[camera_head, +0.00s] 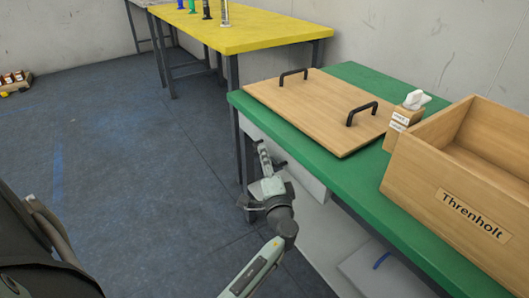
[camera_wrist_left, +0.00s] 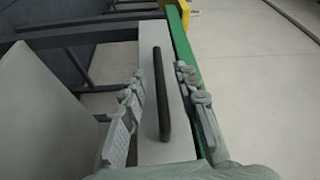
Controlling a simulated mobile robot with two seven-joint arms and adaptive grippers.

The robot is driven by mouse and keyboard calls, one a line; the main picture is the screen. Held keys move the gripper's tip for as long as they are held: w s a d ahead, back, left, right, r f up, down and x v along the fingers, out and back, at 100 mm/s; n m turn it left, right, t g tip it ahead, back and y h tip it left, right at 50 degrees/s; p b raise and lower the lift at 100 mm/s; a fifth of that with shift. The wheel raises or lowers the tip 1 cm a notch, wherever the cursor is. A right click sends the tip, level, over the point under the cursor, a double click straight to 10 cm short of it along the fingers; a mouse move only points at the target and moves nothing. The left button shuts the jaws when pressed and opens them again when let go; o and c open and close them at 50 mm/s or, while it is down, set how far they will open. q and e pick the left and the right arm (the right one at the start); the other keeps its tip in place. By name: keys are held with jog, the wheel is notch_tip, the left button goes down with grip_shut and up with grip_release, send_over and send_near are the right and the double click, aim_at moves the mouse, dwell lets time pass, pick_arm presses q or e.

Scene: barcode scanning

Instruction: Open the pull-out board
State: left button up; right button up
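The pull-out board shows as a light grey-white front (camera_head: 304,178) under the green table top in the head view. In the left wrist view its pale front (camera_wrist_left: 152,32) carries a long black bar handle (camera_wrist_left: 161,92). My left gripper (camera_head: 265,165) is at this front, below the table edge. In the left wrist view, the fingers of my left gripper (camera_wrist_left: 166,112) are apart, one on each side of the handle, with gaps to it. Whether they touch the front cannot be told. My right gripper is not in view.
On the green table (camera_head: 357,176) lie a wooden board (camera_head: 315,108) with two black handles, a tissue box (camera_head: 396,132) and a wooden crate (camera_head: 430,172) labelled Threnholt. A yellow table (camera_head: 262,37) stands behind.

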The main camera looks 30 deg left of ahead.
pick_arm(q)
jog(key=shift+x, duration=1.1)
jog(key=shift+c, duration=0.4)
grip_shut()
